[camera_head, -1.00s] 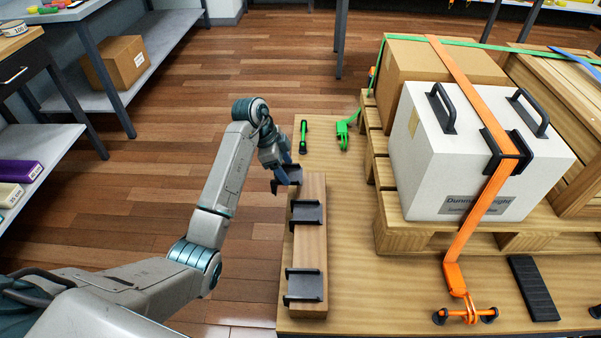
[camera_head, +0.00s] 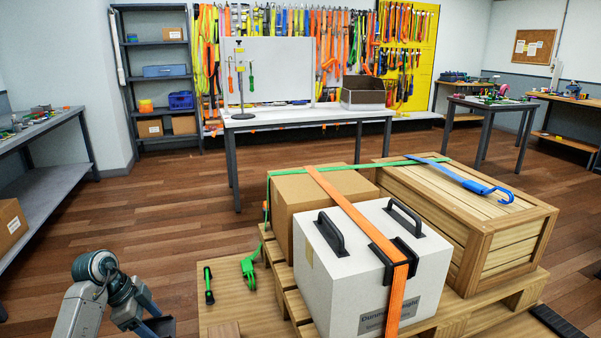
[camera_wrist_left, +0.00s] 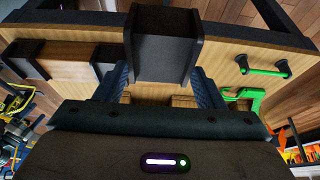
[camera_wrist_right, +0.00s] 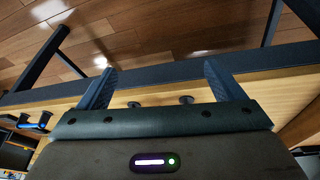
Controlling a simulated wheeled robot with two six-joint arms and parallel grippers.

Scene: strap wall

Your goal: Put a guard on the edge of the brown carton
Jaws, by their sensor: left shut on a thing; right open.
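The brown carton (camera_head: 300,197) stands on the pallet behind the white box (camera_head: 345,285). A green strap (camera_head: 335,169) and an orange strap (camera_head: 335,193) cross its top. My left gripper (camera_wrist_left: 165,82) is shut on a black guard (camera_wrist_left: 164,42), which fills the space between its fingers. In the head view this guard (camera_head: 160,326) shows at the bottom edge, left of the table and well short of the carton. My right gripper (camera_wrist_right: 163,84) is open and empty in the right wrist view; it is outside the head view.
Another black guard (camera_head: 406,252) sits on the white box under the orange strap. A wooden crate (camera_head: 470,210) stands right of the carton. A green ratchet (camera_head: 250,268) lies on the table (camera_head: 228,292). In the left wrist view, a wooden block (camera_wrist_left: 75,62) carries further guards.

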